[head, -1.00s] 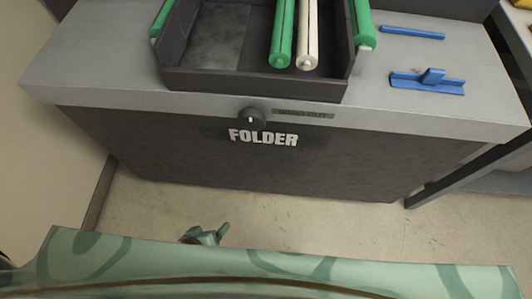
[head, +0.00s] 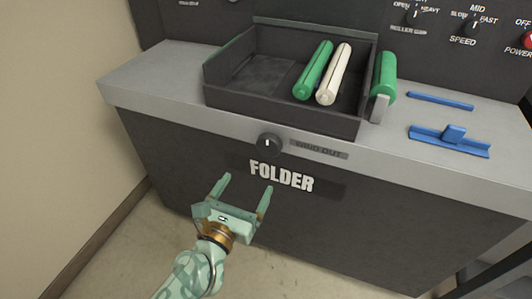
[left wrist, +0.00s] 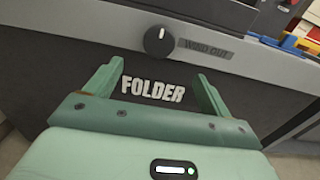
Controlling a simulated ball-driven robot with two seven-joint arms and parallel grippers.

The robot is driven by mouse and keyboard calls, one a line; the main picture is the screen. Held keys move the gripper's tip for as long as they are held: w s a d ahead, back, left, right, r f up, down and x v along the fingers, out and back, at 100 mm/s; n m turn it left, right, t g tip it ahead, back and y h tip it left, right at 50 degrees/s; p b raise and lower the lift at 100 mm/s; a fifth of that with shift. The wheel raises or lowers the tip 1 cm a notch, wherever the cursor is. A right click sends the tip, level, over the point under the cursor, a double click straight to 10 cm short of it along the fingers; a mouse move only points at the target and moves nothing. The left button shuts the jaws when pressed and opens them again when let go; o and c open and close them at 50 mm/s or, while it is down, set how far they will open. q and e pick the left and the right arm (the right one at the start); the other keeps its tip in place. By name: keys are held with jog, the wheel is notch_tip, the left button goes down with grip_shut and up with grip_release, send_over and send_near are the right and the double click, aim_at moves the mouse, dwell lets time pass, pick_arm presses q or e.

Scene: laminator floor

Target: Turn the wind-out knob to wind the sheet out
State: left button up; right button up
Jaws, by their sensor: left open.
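The wind-out knob (head: 269,144) is a dark round knob with a white pointer mark, on the front edge of the folder. Its label, WIND OUT (head: 319,150), is just to its right. In the left wrist view the knob (left wrist: 158,41) is beyond the fingertips, with its mark pointing up. My left gripper (head: 245,184) is open and empty, in front of the folder's face (head: 365,220), below and short of the knob. It does not touch the knob. My right gripper is not in view. No sheet can be made out.
A dark tray (head: 285,118) on the grey top (head: 160,80) holds a green roller (head: 313,72) and a white roller (head: 334,75). Another green roller (head: 385,75) is at its right. Blue parts (head: 450,140) lie on the right. A wall (head: 60,100) stands at left.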

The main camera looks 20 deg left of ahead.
aim_at(267, 149)
pick_arm(q)
jog(key=w, duration=0.6)
jog(key=w+b, duration=0.1)
jog(key=w, duration=0.4)
jog(key=shift+w+d+f, duration=0.15)
jog(key=shift+w, duration=0.75)
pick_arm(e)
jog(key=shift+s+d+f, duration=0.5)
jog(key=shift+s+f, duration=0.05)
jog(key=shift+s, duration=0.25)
pick_arm(q)
jog(key=c, duration=1)
